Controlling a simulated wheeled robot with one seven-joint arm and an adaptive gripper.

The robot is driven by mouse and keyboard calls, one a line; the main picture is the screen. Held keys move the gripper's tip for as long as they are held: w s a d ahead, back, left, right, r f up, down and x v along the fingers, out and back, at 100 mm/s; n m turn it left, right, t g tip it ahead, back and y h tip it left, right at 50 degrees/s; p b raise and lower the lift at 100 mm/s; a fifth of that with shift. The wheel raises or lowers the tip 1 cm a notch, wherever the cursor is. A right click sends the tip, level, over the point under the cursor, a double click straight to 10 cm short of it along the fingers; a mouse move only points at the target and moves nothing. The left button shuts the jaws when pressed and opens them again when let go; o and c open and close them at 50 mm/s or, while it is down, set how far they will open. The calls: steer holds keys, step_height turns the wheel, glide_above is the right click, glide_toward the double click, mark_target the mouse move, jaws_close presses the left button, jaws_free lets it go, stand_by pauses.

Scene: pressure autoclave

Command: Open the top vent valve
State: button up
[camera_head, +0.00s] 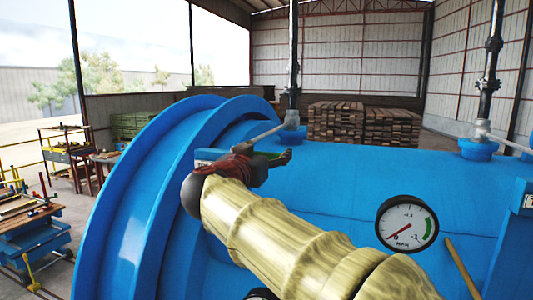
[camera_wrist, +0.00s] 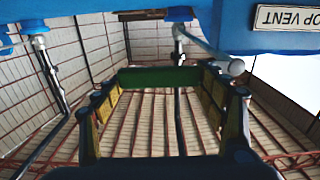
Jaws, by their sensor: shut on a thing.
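The top vent valve (camera_head: 291,132) stands on a blue vessel at the foot of a dark vertical pipe. Its grey lever (camera_head: 262,135) slants down and left towards my gripper (camera_head: 280,158). The wrist view is upside down and shows the lever (camera_wrist: 207,49) ending in a round knob by one fingertip. My gripper (camera_wrist: 162,78) has a green bar (camera_wrist: 160,78) spanning its fingertips, and it is shut on that bar. I cannot tell whether the bar joins the lever. A "TOP VENT" plate (camera_wrist: 287,18) is close by. My wrist partly hides the lever's end in the head view.
A second valve (camera_head: 480,142) with its own pipe and lever stands to the right. A pressure gauge (camera_head: 407,223) faces me below my gripper. A large blue flange (camera_head: 115,220) rises at the left. Stacked timber (camera_head: 365,122) is at the back.

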steer(key=c, duration=0.3)
steer(key=shift+c, duration=0.2)
steer(key=shift+f+m+b, duration=0.45)
steer(key=shift+f+m, duration=0.45)
steer(key=w+a+f+m+b, duration=0.3)
steer(key=a+f+m+b, duration=0.5)
steer(key=m, duration=0.8)
steer(key=shift+a+f+b, duration=0.3)
steer(key=shift+a+f, duration=0.05)
steer(key=shift+f, duration=0.5)
steer(key=shift+w, duration=0.1)
